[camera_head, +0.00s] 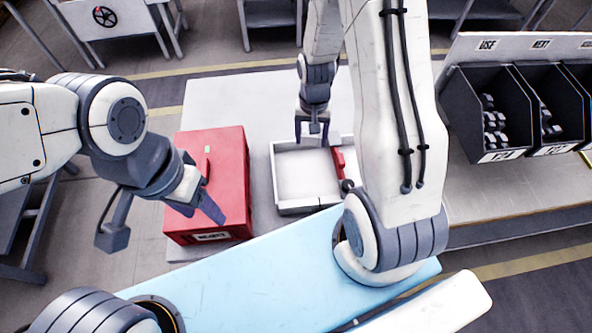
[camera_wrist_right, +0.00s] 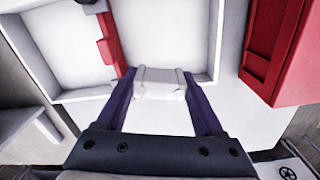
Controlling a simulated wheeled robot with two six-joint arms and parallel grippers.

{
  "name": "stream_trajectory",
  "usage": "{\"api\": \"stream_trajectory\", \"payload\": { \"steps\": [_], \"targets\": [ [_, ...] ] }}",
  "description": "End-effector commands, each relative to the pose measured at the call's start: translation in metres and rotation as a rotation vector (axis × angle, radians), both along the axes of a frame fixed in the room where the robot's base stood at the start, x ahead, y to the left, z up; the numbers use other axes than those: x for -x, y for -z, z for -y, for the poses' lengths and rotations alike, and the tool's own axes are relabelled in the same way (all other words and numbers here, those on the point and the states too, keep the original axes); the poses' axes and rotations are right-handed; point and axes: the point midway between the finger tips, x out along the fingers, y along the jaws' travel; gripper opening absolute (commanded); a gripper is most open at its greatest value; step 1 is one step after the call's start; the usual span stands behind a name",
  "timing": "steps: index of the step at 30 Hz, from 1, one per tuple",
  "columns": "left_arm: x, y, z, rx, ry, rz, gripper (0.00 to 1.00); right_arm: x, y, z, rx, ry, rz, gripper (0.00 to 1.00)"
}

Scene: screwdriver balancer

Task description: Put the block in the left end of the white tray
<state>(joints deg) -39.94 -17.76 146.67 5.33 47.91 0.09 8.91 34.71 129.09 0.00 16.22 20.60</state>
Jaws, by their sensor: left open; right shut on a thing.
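The white tray (camera_head: 279,187) lies on the pale table beside the red case. A long red piece with a dark round end (camera_head: 338,160) lies in its right part; it also shows in the right wrist view (camera_wrist_right: 106,45). My right gripper (camera_head: 312,138) is at the tray's far side, pointing down. In the right wrist view it (camera_wrist_right: 160,95) is shut on a white block (camera_wrist_right: 160,83), seen against the tray's far wall. Whether the block touches the wall I cannot tell. My left gripper (camera_head: 197,207) is open and empty, in front of the red case.
The red case (camera_head: 213,180) stands just left of the tray, with a gap between. A light blue surface (camera_head: 270,285) runs along the front. The table behind the case is clear.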

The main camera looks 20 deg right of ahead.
Motion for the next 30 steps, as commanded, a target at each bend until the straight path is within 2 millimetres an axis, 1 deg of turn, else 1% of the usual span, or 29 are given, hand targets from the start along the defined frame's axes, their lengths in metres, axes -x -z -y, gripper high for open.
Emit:
{"api": "stream_trajectory", "payload": {
  "steps": [1, 3, 6, 9, 11, 19, 21, 24, 27, 30],
  "targets": [
    [0.000, -0.006, 0.000, 0.000, 0.000, 0.000, 0.55, 0.014, 0.001, 0.012, -0.001, 0.123, -0.006, 0.16],
    [0.000, -0.009, 0.000, 0.000, -0.001, 0.000, 0.55, 0.029, 0.006, 0.024, -0.001, 0.282, -0.006, 0.16],
    [0.000, -0.012, 0.000, 0.000, -0.001, 0.000, 0.55, 0.045, 0.010, 0.035, 0.000, 0.451, -0.003, 0.16],
    [0.000, -0.014, 0.000, 0.000, -0.001, 0.000, 0.55, 0.051, 0.014, 0.035, 0.000, 0.534, -0.002, 0.16],
    [0.000, -0.017, 0.000, 0.000, -0.001, 0.000, 0.55, 0.049, 0.019, 0.029, 0.000, 0.549, -0.003, 0.16],
    [0.000, -0.028, 0.000, 0.000, -0.002, 0.000, 0.55, 0.025, 0.055, -0.027, 0.001, 0.544, -0.003, 0.16],
    [0.000, -0.034, 0.000, 0.000, -0.001, 0.000, 0.55, 0.019, 0.062, -0.040, 0.001, 0.544, -0.003, 0.16],
    [0.000, -0.039, 0.000, 0.000, -0.001, 0.000, 0.55, 0.012, 0.073, -0.056, 0.001, 0.546, -0.002, 0.16],
    [0.000, -0.041, 0.000, 0.000, 0.000, 0.000, 0.55, 0.007, 0.080, -0.065, 0.000, 0.548, 0.000, 0.16],
    [0.000, -0.042, 0.000, 0.000, 0.001, 0.000, 0.55, 0.006, 0.084, -0.068, 0.000, 0.550, 0.000, 0.16]
  ]
}}
